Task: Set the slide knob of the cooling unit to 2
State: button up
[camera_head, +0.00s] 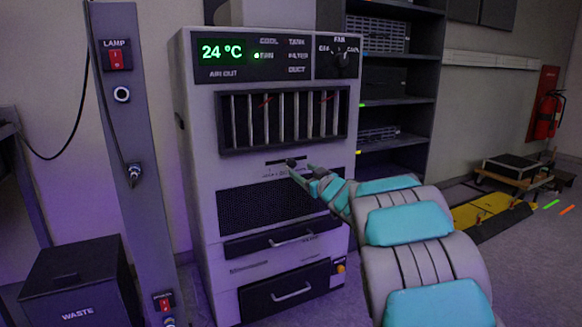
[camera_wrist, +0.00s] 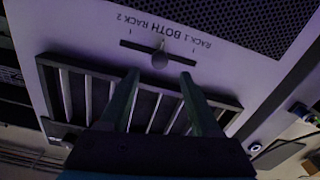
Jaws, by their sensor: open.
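The cooling unit (camera_head: 222,190) is a tall pale cabinet with a lit 24 °C display. Its dark slide knob (camera_wrist: 160,59) sits near the middle of a horizontal slot (camera_wrist: 135,45), at the BOTH mark. In the inverted wrist view, RACK 2 is on the left and RACK 1 on the right. My gripper (camera_wrist: 160,74) is open, with one finger on each side of the knob's position and a gap to it on both sides. Whether the fingertips reach the knob's depth is unclear. In the head view my gripper (camera_head: 300,171) is close to the slot, hiding part of it.
A vent grille (camera_head: 283,118) is above the slot, and a perforated panel (camera_head: 265,205) and drawers with handles (camera_head: 290,291) are below. A grey post (camera_head: 135,140) and a WASTE bin (camera_head: 80,285) stand left. A dark shelf (camera_head: 395,90) stands behind right.

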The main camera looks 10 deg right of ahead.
aim_at(293, 165)
jog(key=shift+x, duration=3.5)
jog(key=shift+f, duration=0.1)
grip_shut()
